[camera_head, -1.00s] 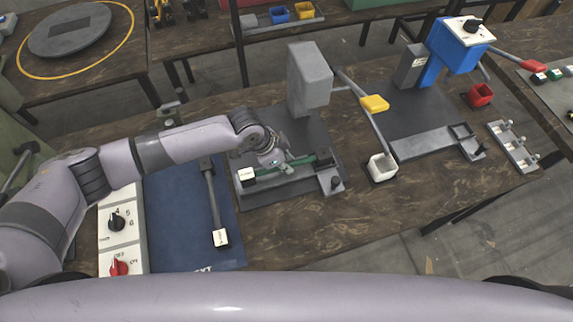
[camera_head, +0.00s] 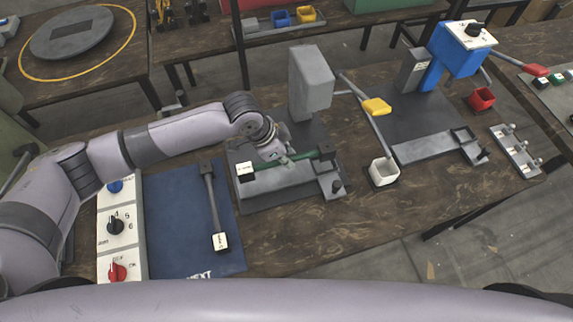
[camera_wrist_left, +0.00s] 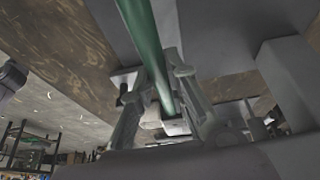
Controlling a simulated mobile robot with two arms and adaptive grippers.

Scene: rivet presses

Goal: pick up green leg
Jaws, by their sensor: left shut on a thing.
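The green leg (camera_head: 305,157) is a green rod with a white labelled block at its left end and a dark block at its right end. It lies over the grey fixture (camera_head: 290,180) of the grey rivet press (camera_head: 311,84). My left gripper (camera_head: 282,157) is at the middle of the rod. In the left wrist view the fingers (camera_wrist_left: 168,90) are closed around the green rod (camera_wrist_left: 145,40). I cannot tell whether the leg is clear of the fixture. My right gripper is not in view.
A grey leg (camera_head: 212,205) lies on the blue mat (camera_head: 175,215). A control panel (camera_head: 120,240) with knobs stands left of it. A blue press (camera_head: 456,50) stands further right.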

